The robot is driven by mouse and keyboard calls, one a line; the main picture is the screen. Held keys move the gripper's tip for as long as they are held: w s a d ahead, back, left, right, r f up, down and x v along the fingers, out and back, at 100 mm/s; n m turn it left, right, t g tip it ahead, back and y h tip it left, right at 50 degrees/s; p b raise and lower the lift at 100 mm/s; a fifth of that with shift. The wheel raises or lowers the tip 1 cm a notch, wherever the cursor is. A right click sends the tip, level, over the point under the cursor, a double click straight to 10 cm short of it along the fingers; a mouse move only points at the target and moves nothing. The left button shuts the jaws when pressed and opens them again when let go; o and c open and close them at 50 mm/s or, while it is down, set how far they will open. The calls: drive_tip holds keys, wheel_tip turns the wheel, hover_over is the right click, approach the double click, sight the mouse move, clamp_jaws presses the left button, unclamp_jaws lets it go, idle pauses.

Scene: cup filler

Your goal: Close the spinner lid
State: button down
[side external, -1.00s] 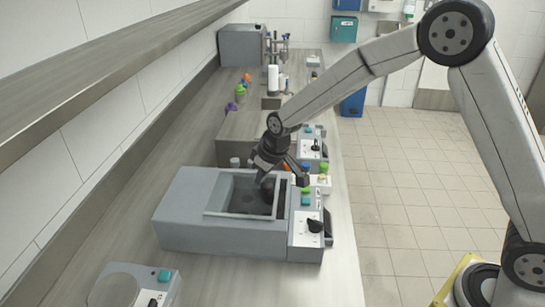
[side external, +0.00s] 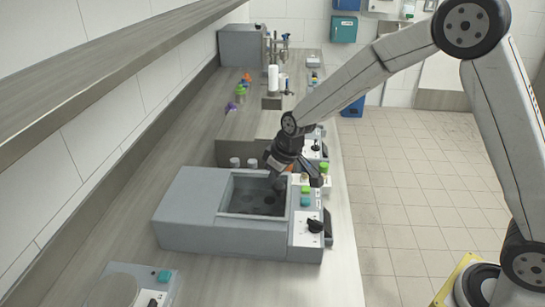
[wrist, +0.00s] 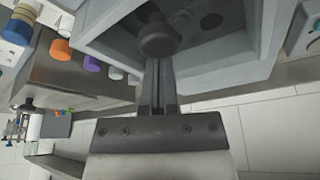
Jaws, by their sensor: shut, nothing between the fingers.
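The spinner (side external: 185,220) is a grey box on the bench, with a control panel and a black dial (side external: 315,226) at its right. Its top recess (side external: 255,200) is uncovered, and dark round holes show inside. A grey framed edge borders the recess; I cannot tell which part is the lid. My gripper (side external: 279,184) is at the far right corner of the recess, pointing down and left. In the wrist view my gripper (wrist: 158,70) is shut and empty, with a dark round knob (wrist: 158,42) at its tips. I cannot tell whether they touch.
A white rack (side external: 322,181) with a green-capped item stands just behind the spinner's panel. Another grey machine (side external: 240,135) is farther back. Two small capped containers (side external: 235,162) stand behind the spinner.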

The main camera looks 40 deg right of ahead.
sight(261, 186)
drive_tip(key=shift+w+a+r, duration=0.15)
drive_tip(key=shift+w+a, duration=0.15)
drive_tip(key=shift+w, duration=0.55)
drive_tip(key=shift+w+a+r, duration=0.15)
drive_tip(key=shift+w+a, duration=0.1)
drive_tip(key=shift+w, duration=0.6)
drive_tip(key=shift+r, duration=0.35)
drive_tip(key=v, duration=0.9)
drive_tip(key=shift+r, duration=0.15)
drive_tip(key=shift+s+d, duration=0.15)
drive_tip(key=shift+s, duration=0.1)
drive_tip(key=s+d+f+m, duration=0.1)
drive_tip(key=s+d+f, duration=0.2)
drive_tip(key=s, duration=0.7)
drive_tip(key=s+d+f+m+g+h, duration=0.1)
drive_tip(key=s+d+f+m, duration=0.1)
drive_tip(key=s+f, duration=0.4)
drive_tip(key=s+d, duration=0.1)
drive_tip(key=s, duration=0.4)
drive_tip(key=shift+s+d+m, duration=0.25)
drive_tip(key=shift+d+m, duration=0.05)
drive_tip(key=shift+d, duration=0.1)
